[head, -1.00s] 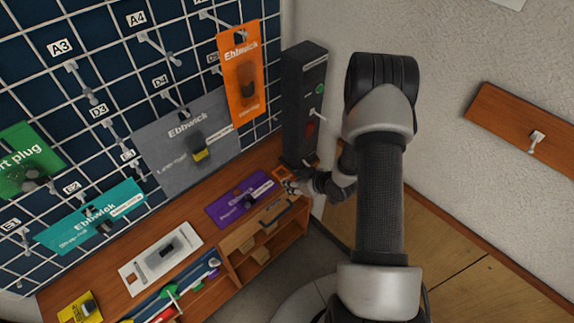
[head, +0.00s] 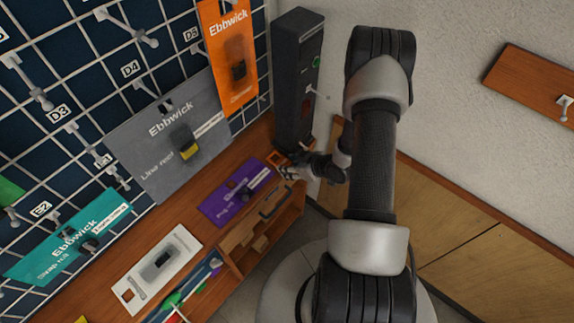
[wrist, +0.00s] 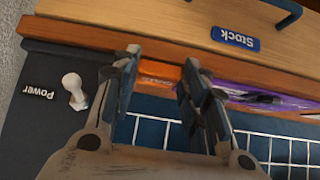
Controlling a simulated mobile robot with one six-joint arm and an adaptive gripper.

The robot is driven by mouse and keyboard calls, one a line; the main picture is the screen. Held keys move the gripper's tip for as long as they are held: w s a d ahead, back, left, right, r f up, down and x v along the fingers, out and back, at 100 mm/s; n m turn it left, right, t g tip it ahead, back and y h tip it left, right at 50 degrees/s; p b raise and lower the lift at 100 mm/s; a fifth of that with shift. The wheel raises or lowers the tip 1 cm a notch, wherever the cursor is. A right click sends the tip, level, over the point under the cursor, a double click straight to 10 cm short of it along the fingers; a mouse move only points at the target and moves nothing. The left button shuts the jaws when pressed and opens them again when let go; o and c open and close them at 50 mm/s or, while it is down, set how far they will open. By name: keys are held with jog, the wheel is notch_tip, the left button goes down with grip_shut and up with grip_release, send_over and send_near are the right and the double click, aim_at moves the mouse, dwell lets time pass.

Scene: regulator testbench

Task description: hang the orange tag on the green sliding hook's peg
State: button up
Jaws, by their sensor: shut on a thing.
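My gripper (head: 288,173) is at the bench's right end, in front of the dark column's foot. A large orange Ebbwick card (head: 232,50) hangs on the grid wall. I cannot make out a green sliding hook with certainty; a green round spot (head: 316,62) is on the column.
The dark column (head: 293,90) stands close to my gripper; its white knob (wrist: 75,90) is near the fingers in the wrist view. A purple card (head: 228,203) and a white card (head: 150,265) lie on the bench. Grey (head: 150,140) and teal (head: 50,255) cards hang from the grid.

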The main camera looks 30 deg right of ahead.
jog(key=shift+s+d+f, duration=0.1)
jog(key=shift+s, duration=0.15)
jog(key=o, duration=1)
jog(key=shift+c, duration=0.2)
